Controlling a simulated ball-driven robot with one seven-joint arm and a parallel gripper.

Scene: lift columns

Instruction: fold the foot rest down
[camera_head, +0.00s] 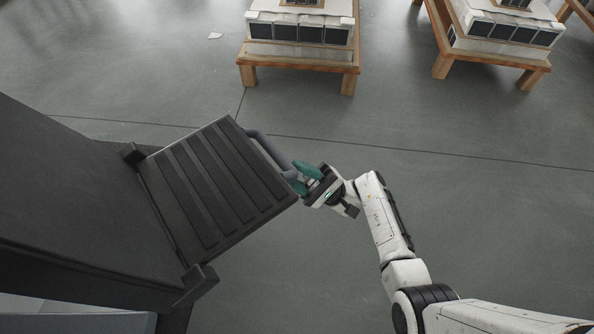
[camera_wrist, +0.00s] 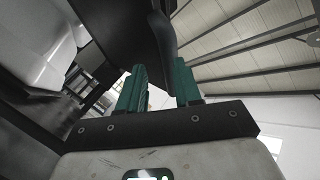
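The foot rest (camera_head: 215,190) is a dark ribbed panel hinged to a black column (camera_head: 75,190) at the left of the head view. It sticks out from the column; its exact tilt is hard to tell. A grey bar handle (camera_head: 268,152) runs along its outer edge. My gripper (camera_head: 302,178) is at the near end of this handle, beside the panel's outer corner. In the wrist view, my green fingers (camera_wrist: 159,68) stand apart with a gap between them. The dark handle (camera_wrist: 162,38) reaches toward this gap, close to the right finger; contact is unclear.
Two wooden pallets with white boxed goods stand at the back, one at the centre (camera_head: 246,70) and one at the right (camera_head: 440,68). The grey floor (camera_head: 480,190) between them and my arm is clear.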

